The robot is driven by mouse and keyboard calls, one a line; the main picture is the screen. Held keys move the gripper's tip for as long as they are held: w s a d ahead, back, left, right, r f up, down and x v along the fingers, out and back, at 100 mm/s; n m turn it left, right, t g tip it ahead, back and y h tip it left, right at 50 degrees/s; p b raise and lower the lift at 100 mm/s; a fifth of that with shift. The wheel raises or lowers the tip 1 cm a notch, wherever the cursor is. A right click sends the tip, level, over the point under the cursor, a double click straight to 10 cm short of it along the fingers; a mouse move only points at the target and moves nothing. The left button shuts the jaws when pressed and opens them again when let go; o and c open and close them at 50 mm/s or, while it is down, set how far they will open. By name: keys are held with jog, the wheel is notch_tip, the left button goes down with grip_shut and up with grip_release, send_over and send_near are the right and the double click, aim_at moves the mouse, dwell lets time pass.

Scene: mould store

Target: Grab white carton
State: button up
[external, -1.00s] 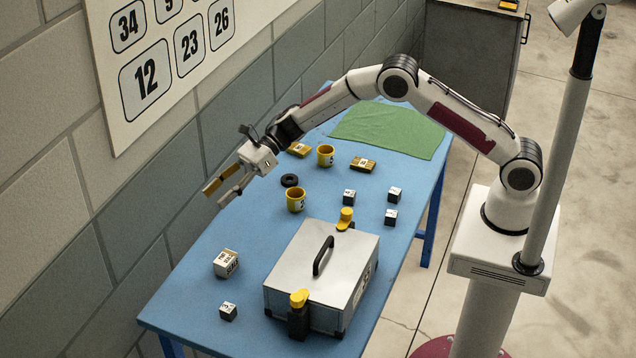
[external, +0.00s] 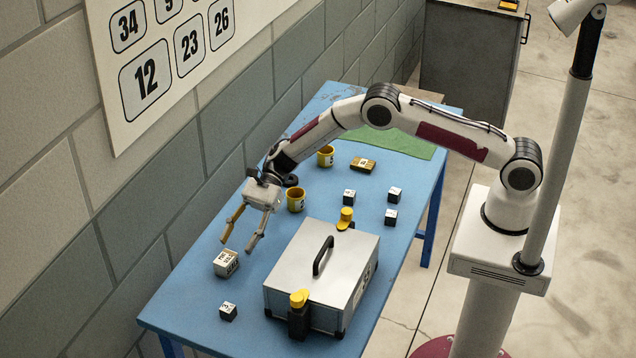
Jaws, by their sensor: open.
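The white carton (external: 226,263) is a small box with dark print on its side. It sits on the left part of the blue table (external: 190,310), near the wall side. My gripper (external: 238,240) is open and empty, pointing down toward the front of the table. Its fingers are spread above and just behind the carton in the picture. I cannot tell whether the fingertips touch it, but they look apart from it.
A silver case (external: 310,265) with a black handle stands right of the carton. A small black-and-white cube (external: 228,311) lies in front. Yellow mugs (external: 296,200) (external: 326,156), more cubes (external: 391,217) and a green cloth (external: 400,143) lie farther back. A wall runs along the left.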

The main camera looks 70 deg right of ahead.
aim_at(220, 273)
jog(key=shift+x, duration=1.25)
jog(key=shift+a, duration=0.1)
jog(key=shift+x, duration=2.5)
jog(key=shift+s+r, duration=0.1)
jog(key=c, duration=1.2)
